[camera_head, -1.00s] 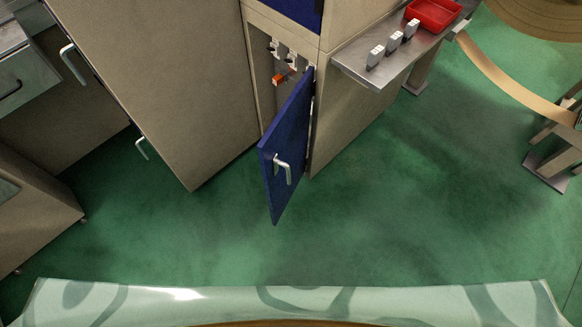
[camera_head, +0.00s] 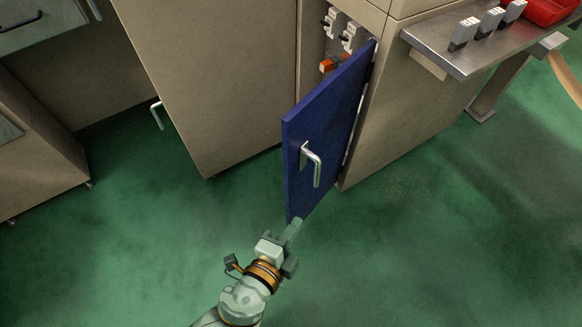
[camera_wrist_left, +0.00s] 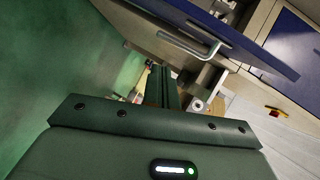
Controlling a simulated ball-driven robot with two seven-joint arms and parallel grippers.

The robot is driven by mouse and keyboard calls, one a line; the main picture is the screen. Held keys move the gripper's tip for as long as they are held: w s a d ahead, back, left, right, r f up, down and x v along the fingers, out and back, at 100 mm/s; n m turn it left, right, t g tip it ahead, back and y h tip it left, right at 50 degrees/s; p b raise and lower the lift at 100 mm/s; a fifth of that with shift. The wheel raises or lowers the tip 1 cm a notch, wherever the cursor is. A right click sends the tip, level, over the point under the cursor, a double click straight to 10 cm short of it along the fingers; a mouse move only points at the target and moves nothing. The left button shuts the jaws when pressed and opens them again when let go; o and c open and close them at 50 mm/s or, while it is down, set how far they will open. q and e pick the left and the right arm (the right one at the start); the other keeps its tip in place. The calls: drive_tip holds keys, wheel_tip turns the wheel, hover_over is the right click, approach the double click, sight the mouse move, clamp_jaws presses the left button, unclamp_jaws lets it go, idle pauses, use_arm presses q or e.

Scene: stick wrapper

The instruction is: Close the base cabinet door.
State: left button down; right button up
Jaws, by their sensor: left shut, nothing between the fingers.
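The blue base cabinet door (camera_head: 326,130) stands open, swung out from the beige cabinet (camera_head: 410,105), with its hinge side at the right. A silver handle (camera_head: 312,165) is on its outer face. My left gripper (camera_head: 295,226) is shut and empty, at the door's lower front corner in the head view; I cannot tell whether it touches. In the left wrist view, my left gripper (camera_wrist_left: 162,82) points past the door (camera_wrist_left: 225,35) and its handle (camera_wrist_left: 190,45). My right gripper is not in view.
White fittings and an orange part (camera_head: 327,66) show inside the open cabinet. A metal shelf (camera_head: 440,55) with several grey-and-white blocks and a red tray (camera_head: 550,10) juts out at the right. A large beige panel (camera_head: 220,80) stands left of the door. Green floor is clear in front.

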sight(299, 156)
use_arm(q)
wheel_tip(299, 156, up, 10)
drive_tip(key=m+t, duration=0.1)
drive_tip(key=t, duration=0.2)
drive_tip(key=shift+m, duration=0.3)
drive_tip(key=w, duration=1.2)
drive_tip(key=shift+d+r, duration=0.1)
drive_tip(key=shift+r, duration=0.05)
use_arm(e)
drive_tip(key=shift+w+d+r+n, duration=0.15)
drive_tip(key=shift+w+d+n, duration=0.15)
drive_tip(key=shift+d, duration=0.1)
